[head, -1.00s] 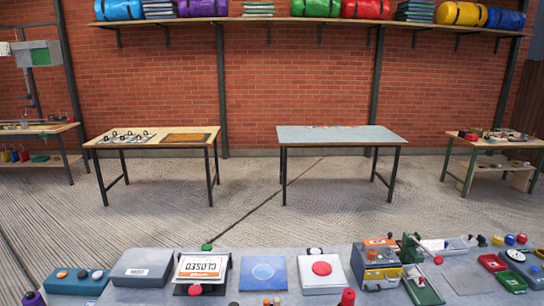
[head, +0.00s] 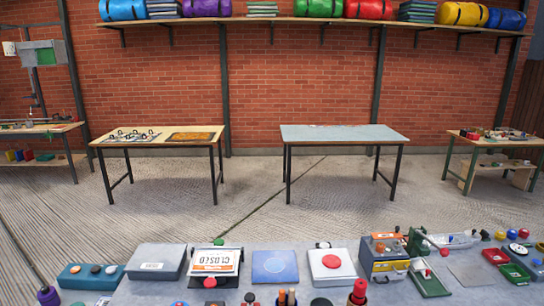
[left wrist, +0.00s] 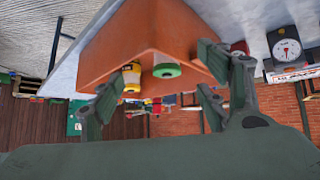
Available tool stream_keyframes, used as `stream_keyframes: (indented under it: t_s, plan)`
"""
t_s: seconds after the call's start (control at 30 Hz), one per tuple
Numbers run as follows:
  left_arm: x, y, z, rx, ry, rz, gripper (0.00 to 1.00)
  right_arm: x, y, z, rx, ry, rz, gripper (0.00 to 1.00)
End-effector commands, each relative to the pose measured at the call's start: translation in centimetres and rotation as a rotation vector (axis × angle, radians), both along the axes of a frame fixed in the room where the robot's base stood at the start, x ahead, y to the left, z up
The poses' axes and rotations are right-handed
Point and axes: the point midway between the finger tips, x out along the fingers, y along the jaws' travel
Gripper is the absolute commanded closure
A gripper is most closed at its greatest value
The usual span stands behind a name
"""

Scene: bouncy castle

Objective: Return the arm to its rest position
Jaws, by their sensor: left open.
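My left gripper (left wrist: 158,85) shows in the left wrist view with its dark green fingers spread wide apart. Nothing is held between the fingers. Beyond them is an orange-brown angled block (left wrist: 110,45) with a green disc (left wrist: 167,70) and a yellow item (left wrist: 132,76) by its edge; I cannot tell the exact distance. Neither arm nor gripper shows in the head view. My right gripper is in no view.
Two tables stand beyond, a wooden one (head: 150,142) and a pale blue one (head: 340,133). Concrete floor between is clear.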

Motion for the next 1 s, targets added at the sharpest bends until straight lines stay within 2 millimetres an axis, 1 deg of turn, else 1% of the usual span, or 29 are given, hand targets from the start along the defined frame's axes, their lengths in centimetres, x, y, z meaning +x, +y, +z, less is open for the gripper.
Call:
stream_keyframes:
  t_s: [0.03, 0.1, 0.3, 0.4, 0.57, 0.6, 0.77, 0.87, 0.97, 1.0]
  plan:
    - [-1.0, 1.7, -0.5, 0.025, 0.042, 0.041, 0.32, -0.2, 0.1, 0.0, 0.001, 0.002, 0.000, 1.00]
    - [-2.5, 4.1, -1.1, 0.065, 0.104, 0.100, 0.32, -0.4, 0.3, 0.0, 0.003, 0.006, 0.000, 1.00]
    - [-6.9, 10.5, -2.3, 0.171, 0.263, 0.261, 0.32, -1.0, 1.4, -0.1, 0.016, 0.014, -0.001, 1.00]
    - [-9.2, 13.2, -2.5, 0.218, 0.332, 0.334, 0.32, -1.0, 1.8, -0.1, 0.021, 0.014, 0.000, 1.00]
    - [-12.7, 16.9, -2.5, 0.285, 0.432, 0.441, 0.32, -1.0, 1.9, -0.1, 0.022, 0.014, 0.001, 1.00]
    - [-12.4, 16.8, -3.8, 0.285, 0.438, 0.439, 0.32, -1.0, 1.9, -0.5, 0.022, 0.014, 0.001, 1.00]
    - [-11.5, 16.6, -8.1, 0.289, 0.448, 0.432, 0.32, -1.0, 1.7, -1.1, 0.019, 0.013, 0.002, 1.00]
    - [-11.2, 16.4, -11.0, 0.292, 0.458, 0.429, 0.32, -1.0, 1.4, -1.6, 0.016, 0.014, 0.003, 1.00]
    - [-11.0, 16.3, -14.5, 0.296, 0.470, 0.425, 0.32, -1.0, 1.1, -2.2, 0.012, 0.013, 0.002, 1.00]
    - [-11.0, 16.3, -16.1, 0.297, 0.475, 0.423, 0.32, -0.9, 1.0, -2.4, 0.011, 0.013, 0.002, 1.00]
